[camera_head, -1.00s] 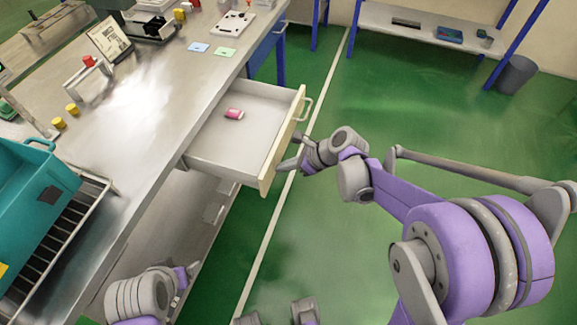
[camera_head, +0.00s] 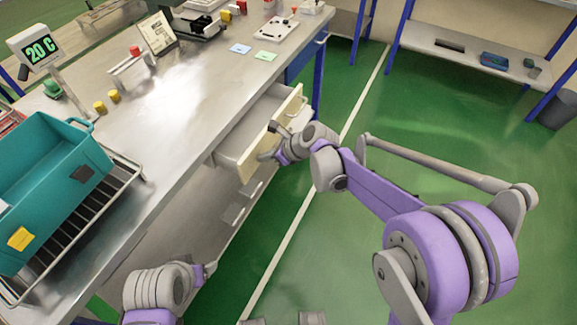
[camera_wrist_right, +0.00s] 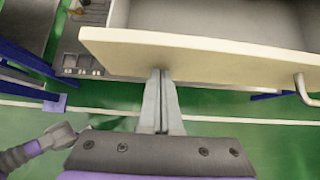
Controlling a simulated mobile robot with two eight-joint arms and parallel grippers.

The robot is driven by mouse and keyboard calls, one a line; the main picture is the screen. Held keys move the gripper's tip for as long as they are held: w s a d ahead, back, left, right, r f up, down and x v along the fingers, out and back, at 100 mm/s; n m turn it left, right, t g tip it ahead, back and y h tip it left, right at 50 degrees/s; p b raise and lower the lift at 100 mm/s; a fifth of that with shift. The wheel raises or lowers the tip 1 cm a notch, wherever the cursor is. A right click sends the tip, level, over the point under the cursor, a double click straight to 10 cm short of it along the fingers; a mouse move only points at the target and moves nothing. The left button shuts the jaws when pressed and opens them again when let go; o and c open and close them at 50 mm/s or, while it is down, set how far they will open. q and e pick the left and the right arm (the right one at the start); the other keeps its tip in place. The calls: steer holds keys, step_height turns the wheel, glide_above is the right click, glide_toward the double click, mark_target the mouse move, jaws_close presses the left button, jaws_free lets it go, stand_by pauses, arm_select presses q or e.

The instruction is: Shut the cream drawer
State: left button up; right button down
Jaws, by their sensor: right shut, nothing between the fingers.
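The cream drawer front (camera_head: 291,108) stands partly out from under the metal workbench in the head view. Its grey tray (camera_head: 252,124) shows as a narrower strip between the bench edge and the front. My right gripper (camera_head: 268,155) is shut and empty, at the near end of the drawer front. In the right wrist view the cream front (camera_wrist_right: 200,55) spans the top, and the shut fingertips (camera_wrist_right: 160,73) meet its lower edge; they look to be touching it. The drawer's handle (camera_wrist_right: 306,90) is to the right. My left gripper (camera_head: 209,270) is low by the bench, its fingers too small to read.
The workbench (camera_head: 185,105) holds a teal crate (camera_head: 50,180) on a roller rack, yellow caps (camera_head: 107,101) and a display reading 20 C (camera_head: 37,50). A shelf (camera_head: 470,55) stands at the back right. The green floor (camera_head: 400,140) right of the drawer is open.

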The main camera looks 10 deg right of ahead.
mark_target(239, 155)
steer(key=w+a, duration=0.1)
steer(key=a, duration=0.1)
steer(key=w+a, duration=0.2)
steer(key=a, duration=0.1)
steer(key=w+a, duration=0.2)
steer(key=a, duration=0.1)
steer(key=shift+w+a, duration=0.1)
steer(key=shift+w, duration=0.15)
steer(key=shift+a+r, duration=0.1)
steer(key=shift+w, duration=0.1)
